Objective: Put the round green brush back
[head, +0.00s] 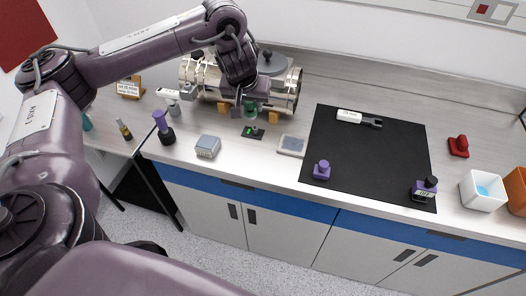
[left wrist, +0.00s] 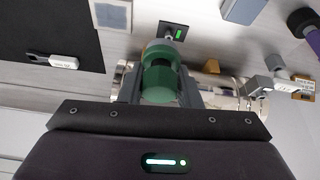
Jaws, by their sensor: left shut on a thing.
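The round green brush (head: 250,110) is between the fingers of my left gripper (head: 244,104), in front of the shiny metal chamber. In the left wrist view the green brush (left wrist: 159,76) fills the gap between the two fingers of my left gripper (left wrist: 160,92), which is shut on it. A small black pad with a green mark (head: 250,132) lies on the bench just below the brush; this pad also shows in the left wrist view (left wrist: 180,37). I cannot tell whether brush and pad touch. My right gripper is not in view.
The metal chamber (head: 290,91) stands close behind. A grey-blue block (head: 207,147) and a flat pale pad (head: 291,146) flank the black pad. A purple-handled tool (head: 161,124) stands at left. A black mat (head: 375,155) at right holds a wrench-like tool and purple items.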

